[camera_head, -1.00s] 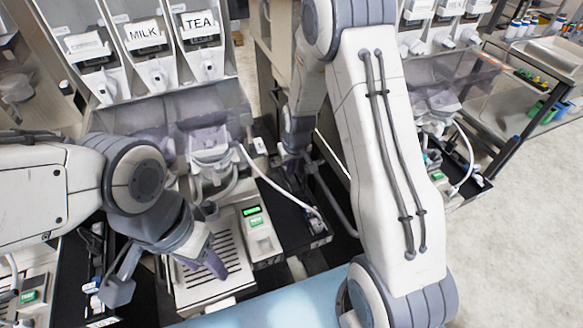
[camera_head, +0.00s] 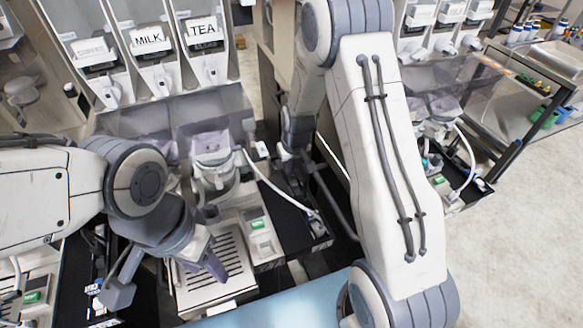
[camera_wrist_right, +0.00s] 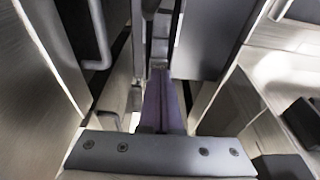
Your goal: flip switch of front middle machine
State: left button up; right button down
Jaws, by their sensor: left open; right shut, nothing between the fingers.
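The front middle machine (camera_head: 215,270) has a slatted drip tray and a small panel with a green button (camera_head: 257,224) in the head view. I cannot make out its switch for certain. My left gripper (camera_head: 165,279) is open and empty over the machine's tray, its fingers spread left and right. My right arm reaches past the machine's right side, and its gripper is partly hidden at the far end of the black side surface. In the right wrist view my right gripper (camera_wrist_right: 158,95) is shut and empty, pointing into a narrow gap between panels.
Dispensers labelled MILK (camera_head: 152,40) and TEA (camera_head: 202,28) stand behind. A white hose (camera_head: 270,182) crosses the black surface (camera_head: 292,220) right of the machine. In the right wrist view a grey handle (camera_wrist_right: 100,40) and metal panels close in on the gripper.

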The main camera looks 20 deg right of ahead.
aim_at(291, 177)
jog(key=p+v, duration=0.2)
jog(key=v, duration=0.1)
jog(key=p+v, duration=0.1)
jog(key=shift+w+r, duration=0.2)
jog(key=shift+r, duration=0.1)
jog(key=s+r+b, duration=0.2)
jog(key=s+r, duration=0.3)
jog(key=r, duration=0.3)
jog(key=shift+s+b, duration=0.15)
jog(key=shift+b, duration=0.15)
jog(key=shift+d, duration=0.1)
jog(key=s+a, duration=0.1)
jog(key=s, duration=1)
jog(key=s+a+r+n+g+y+b, duration=0.1)
jog(key=s+a+r+n, duration=0.3)
jog(key=s+a, duration=0.9)
jog(key=a+n+g+b, duration=0.1)
jog(key=n, duration=0.1)
jog(key=shift+s+r+n+g, duration=0.2)
jog(key=shift+s+n+g, duration=0.1)
jog(key=shift+s+n, duration=0.1)
